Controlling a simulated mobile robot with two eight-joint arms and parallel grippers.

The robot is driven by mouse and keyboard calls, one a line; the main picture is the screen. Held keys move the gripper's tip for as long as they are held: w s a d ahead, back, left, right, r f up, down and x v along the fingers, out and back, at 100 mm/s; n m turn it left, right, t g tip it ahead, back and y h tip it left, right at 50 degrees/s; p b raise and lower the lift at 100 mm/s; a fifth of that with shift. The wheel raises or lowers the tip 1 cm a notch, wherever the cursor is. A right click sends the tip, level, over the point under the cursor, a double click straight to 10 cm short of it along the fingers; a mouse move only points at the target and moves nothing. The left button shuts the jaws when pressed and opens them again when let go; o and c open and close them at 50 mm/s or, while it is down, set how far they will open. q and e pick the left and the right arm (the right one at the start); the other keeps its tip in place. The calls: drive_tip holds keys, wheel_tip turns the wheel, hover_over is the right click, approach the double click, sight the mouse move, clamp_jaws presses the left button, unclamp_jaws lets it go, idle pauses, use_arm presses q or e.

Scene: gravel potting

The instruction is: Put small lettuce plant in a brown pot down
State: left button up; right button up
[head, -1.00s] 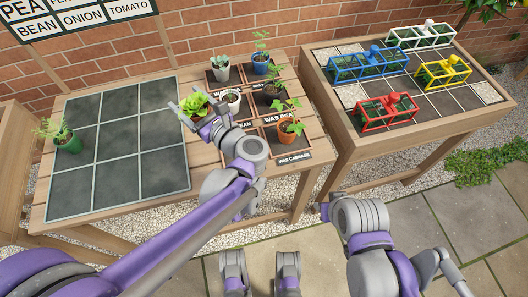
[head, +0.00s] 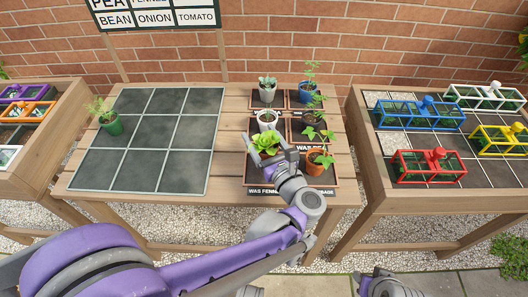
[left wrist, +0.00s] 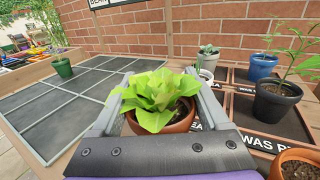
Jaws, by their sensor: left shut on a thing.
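The small lettuce plant (head: 264,142) has bright green leaves and sits in a brown pot (left wrist: 182,121). My left gripper (head: 272,158) is shut on the pot, with one finger on each side of it in the left wrist view. The plant is upright, over the front left compartment of the tray with dark squares on the middle table. I cannot tell whether the pot touches the tray; its base is hidden.
A plant in an orange-brown pot (head: 319,167) stands just right of the lettuce. A white pot (head: 267,121) is just behind. Plants in dark and blue pots (head: 306,95) stand behind right. The grey grid (head: 165,132) at left is mostly clear, with a green pot (head: 111,125) on it.

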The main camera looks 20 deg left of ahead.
sight(263, 149)
use_arm(q)
drive_tip(key=shift+f+b, duration=0.65)
drive_tip(key=shift+f, duration=1.4)
drive_tip(key=shift+f, duration=0.25)
drive_tip(key=o, duration=1.3)
drive_tip(key=shift+r, duration=0.2)
drive_tip(key=shift+s+d, duration=0.2)
drive_tip(key=shift+d, duration=0.05)
drive_tip(key=p+v, duration=0.1)
drive_tip(key=v, duration=1)
drive_tip(key=shift+s+d, duration=0.1)
drive_tip(key=shift+s, duration=0.1)
